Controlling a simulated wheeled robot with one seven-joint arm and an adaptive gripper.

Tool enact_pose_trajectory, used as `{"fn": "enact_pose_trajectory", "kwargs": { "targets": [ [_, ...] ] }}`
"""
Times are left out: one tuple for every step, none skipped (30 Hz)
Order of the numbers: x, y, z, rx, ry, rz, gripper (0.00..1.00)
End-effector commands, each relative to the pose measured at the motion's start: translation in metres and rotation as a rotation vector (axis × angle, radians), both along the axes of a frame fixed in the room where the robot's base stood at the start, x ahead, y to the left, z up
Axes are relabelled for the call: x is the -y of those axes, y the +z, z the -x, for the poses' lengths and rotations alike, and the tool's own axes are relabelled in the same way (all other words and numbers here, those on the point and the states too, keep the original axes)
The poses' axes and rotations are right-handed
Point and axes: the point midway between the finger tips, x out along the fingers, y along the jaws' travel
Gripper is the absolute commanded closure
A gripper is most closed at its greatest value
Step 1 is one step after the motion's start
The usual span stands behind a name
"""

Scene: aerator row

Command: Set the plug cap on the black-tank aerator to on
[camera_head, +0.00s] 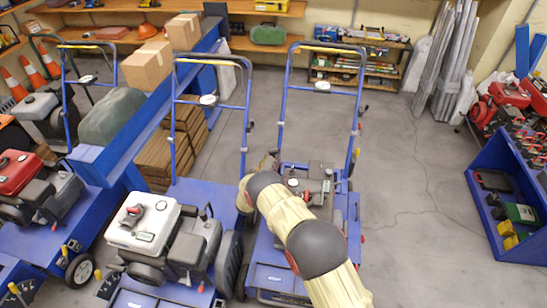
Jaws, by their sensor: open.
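The aerator with the dark tank (318,172) stands right of centre, with a blue deck and a tall blue handle (361,110). My arm crosses in front of it and hides much of its engine and deck. I cannot make out its plug cap or the cap's setting. My gripper (270,161) shows only as a small part beyond the arm's far bend, at the left of the dark engine. It is open; its fingers are hard to make out, and I cannot tell whether it touches the machine.
A white-tank aerator (145,222) stands close on the left, a red-tank one (20,172) farther left. A blue bench (145,130) with cardboard boxes (147,66) runs behind them. A blue rack (490,215) stands right. The grey floor (410,190) between is clear.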

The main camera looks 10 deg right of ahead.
Motion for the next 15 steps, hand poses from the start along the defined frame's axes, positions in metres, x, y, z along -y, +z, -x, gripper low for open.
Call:
{"fn": "enact_pose_trajectory", "kwargs": {
  "targets": [
    [0.005, -0.002, -0.006, 0.0, -0.001, 0.0, 0.59],
    [0.007, -0.003, -0.009, 0.0, -0.001, 0.0, 0.59],
    [0.01, -0.003, -0.013, -0.001, -0.001, 0.0, 0.59],
    [0.012, -0.002, -0.016, -0.001, -0.001, 0.0, 0.59],
    [0.013, -0.002, -0.018, 0.0, -0.002, 0.0, 0.59],
    [0.015, -0.002, -0.02, 0.0, -0.002, 0.0, 0.59],
    [0.016, -0.002, -0.022, -0.001, -0.001, 0.0, 0.59],
    [0.016, -0.002, -0.023, -0.001, -0.001, 0.0, 0.59],
    [0.017, -0.001, -0.024, -0.001, 0.0, -0.001, 0.59],
    [0.017, -0.001, -0.025, -0.002, -0.001, -0.001, 0.59],
    [0.017, -0.001, -0.025, -0.002, -0.001, 0.0, 0.59],
    [0.018, -0.001, -0.025, -0.002, -0.001, 0.0, 0.59],
    [0.017, -0.001, -0.025, -0.002, -0.001, 0.0, 0.59],
    [0.017, 0.0, -0.025, -0.002, -0.001, 0.0, 0.59],
    [0.017, 0.0, -0.025, -0.002, -0.001, 0.0, 0.59]
  ]
}}
